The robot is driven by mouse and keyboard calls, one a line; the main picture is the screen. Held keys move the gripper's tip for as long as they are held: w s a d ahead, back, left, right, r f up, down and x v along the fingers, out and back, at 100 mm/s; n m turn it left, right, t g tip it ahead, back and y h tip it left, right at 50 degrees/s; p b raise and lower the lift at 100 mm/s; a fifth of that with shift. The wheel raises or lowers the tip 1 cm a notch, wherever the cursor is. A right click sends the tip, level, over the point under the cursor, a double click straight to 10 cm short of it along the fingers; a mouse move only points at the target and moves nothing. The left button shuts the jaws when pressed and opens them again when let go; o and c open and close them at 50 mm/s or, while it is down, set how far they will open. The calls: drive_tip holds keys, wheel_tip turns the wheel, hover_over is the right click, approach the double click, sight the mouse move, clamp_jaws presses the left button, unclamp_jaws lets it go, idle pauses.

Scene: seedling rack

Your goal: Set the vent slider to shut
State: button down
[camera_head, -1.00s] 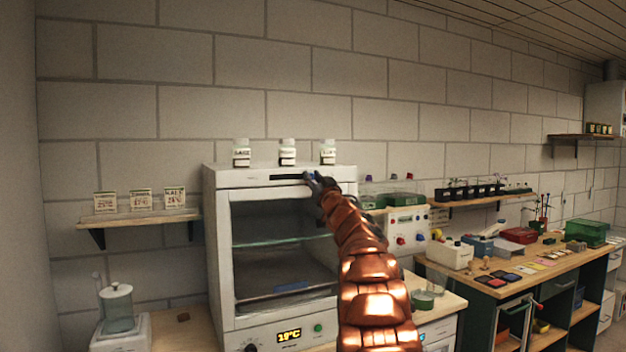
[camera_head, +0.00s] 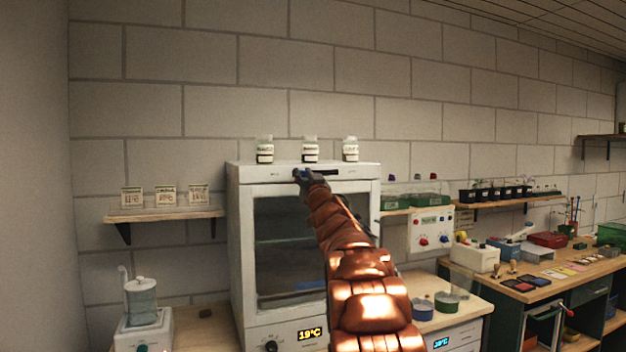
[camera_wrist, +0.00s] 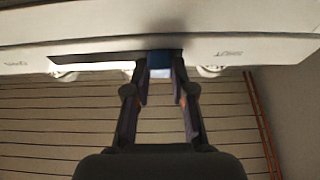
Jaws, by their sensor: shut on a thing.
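The vent slider (camera_wrist: 159,63) is a small blue block in a dark slot (camera_wrist: 100,60) on the white front panel of the cabinet. In the wrist view it sits close to the slot's right end, beside an upside-down label (camera_wrist: 228,53) that seems to read SHUT. Another label (camera_wrist: 14,63) lies beyond the slot's left end. My gripper (camera_wrist: 160,75) is shut on the slider, one finger on each side. In the head view my gripper (camera_head: 303,175) is at the slot's left end, with the dark slot (camera_head: 325,172) bare to its right.
The white cabinet (camera_head: 236,250) has a glass door and a 19°C display (camera_head: 310,334). Several labelled jars stand on top, including one (camera_head: 311,149) just above my gripper. A shelf (camera_head: 165,215) is to the left; a bench (camera_head: 545,285) is to the right.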

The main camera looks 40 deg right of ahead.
drive_tip(key=shift+a, duration=0.15)
drive_tip(key=c, duration=1)
unclamp_jaws()
drive_tip(key=shift+o, duration=0.2)
drive_tip(key=v, duration=1.2)
